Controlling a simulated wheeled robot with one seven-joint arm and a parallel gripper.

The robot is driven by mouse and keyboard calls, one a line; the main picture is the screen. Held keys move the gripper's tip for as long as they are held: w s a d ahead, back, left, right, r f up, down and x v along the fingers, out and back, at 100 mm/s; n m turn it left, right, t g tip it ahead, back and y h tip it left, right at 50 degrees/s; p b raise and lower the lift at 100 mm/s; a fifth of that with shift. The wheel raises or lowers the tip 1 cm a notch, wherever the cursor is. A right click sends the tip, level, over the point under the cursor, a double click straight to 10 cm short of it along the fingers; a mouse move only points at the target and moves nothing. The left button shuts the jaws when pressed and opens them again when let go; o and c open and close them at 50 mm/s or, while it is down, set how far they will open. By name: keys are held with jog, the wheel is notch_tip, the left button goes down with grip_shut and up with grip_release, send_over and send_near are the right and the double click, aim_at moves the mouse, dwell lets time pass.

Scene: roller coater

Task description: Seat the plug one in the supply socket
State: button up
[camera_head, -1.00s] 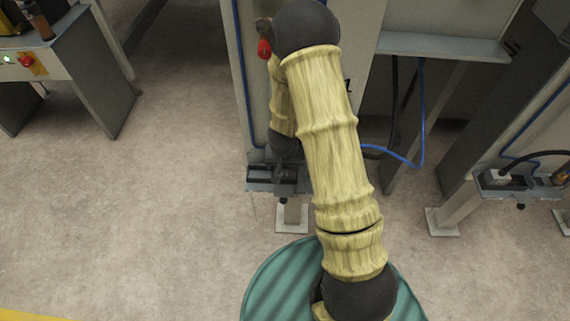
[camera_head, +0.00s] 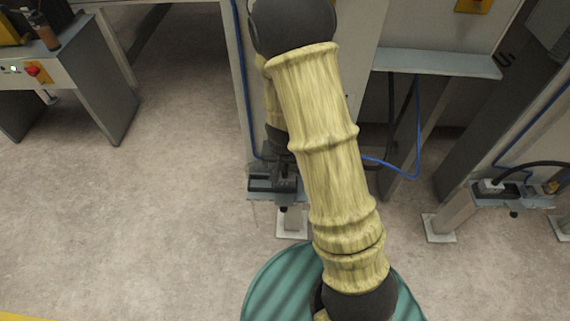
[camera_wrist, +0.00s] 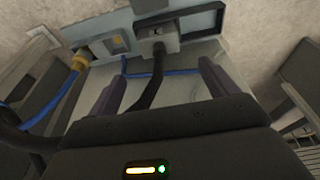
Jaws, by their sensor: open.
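In the wrist view, a grey plug (camera_wrist: 157,40) with a thick black cable sits at a pale blue-grey socket panel (camera_wrist: 200,20). I cannot tell how deep it sits, or whether it is plug one. A square socket opening (camera_wrist: 118,42) shows to its left. My gripper (camera_wrist: 161,68) is open, its two dark fingers apart, short of the plug with the black cable between them. In the head view my gripper (camera_head: 284,172) is over the small grey shelf unit (camera_head: 262,192), and my arm hides part of it.
A yellow connector (camera_wrist: 80,60) on a blue cable is left of the socket opening. In the head view, a similar shelf with a pale plug (camera_head: 491,186) stands at the right. A grey ledge (camera_head: 440,62) juts out beside my arm.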

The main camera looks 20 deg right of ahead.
jog(key=shift+v, duration=0.85)
jog(key=s+d+r+n, duration=0.1)
jog(key=s+r+n, duration=0.2)
jog(key=s+r, duration=0.8)
notch_tip(320, 180, up, 3)
jog(key=shift+s+f+n+y, duration=0.1)
jog(key=shift+s+n+y, duration=0.2)
jog(key=shift+y, duration=0.1)
jog(key=shift+w, duration=0.1)
jog(key=w+p+v, duration=0.2)
jog(key=p+v, duration=0.7)
jog(key=w+r+p+v, duration=0.1)
jog(key=w+p+v, duration=0.1)
jog(key=p+v, duration=0.7)
jog(key=shift+p, duration=0.4)
